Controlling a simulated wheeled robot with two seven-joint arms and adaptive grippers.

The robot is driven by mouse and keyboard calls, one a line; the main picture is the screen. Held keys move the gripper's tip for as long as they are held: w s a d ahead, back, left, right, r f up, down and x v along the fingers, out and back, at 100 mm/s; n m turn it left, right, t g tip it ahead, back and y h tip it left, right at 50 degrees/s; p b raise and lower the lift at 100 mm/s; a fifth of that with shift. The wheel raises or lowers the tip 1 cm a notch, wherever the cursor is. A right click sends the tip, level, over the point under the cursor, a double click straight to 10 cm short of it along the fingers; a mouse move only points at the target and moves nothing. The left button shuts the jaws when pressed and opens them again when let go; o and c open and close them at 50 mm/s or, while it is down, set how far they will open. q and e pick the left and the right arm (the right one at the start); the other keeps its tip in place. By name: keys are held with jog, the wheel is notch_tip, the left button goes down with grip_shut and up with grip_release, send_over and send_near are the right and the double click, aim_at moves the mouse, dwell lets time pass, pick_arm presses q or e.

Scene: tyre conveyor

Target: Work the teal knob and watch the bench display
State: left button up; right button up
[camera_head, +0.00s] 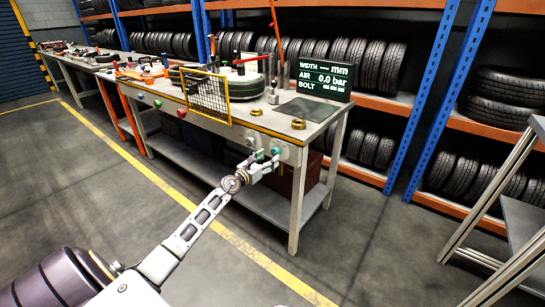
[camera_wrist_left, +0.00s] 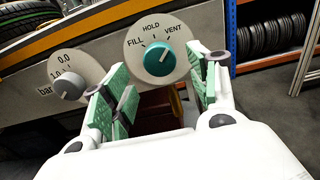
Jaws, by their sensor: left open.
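The teal knob (camera_wrist_left: 159,60) sits on a round white dial marked FILL, HOLD and VENT. Its pale mark points up and right, seemingly toward the VENT side. My left gripper (camera_wrist_left: 163,84) is open, with green pads on either side of the knob in the picture; I cannot tell whether they touch it. In the head view the gripper (camera_head: 265,162) is at the bench front, by the teal knob (camera_head: 276,151). The bench display (camera_head: 323,77) reads WIDTH with dashes, AIR 0.0 bar, and BOLT with small unreadable marks. My right gripper is out of view.
A grey gauge knob (camera_wrist_left: 68,86) marked 0.0, 1.0 and bar sits left of the teal one. The bench (camera_head: 262,122) carries a yellow-framed mesh guard (camera_head: 207,97) and brass rings (camera_head: 298,124). Tyre racks stand behind; a metal frame stands at right. The floor in front is clear.

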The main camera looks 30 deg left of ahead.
aim_at(274, 154)
pick_arm(q)
jog(key=shift+w+d, duration=0.1)
jog(key=shift+w, duration=1.1)
jog(key=shift+w+b, duration=0.35)
jog(key=shift+w, duration=0.25)
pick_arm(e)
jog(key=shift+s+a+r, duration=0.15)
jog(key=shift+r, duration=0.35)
pick_arm(q)
jog(key=shift+d, duration=0.1)
jog(key=c, duration=1)
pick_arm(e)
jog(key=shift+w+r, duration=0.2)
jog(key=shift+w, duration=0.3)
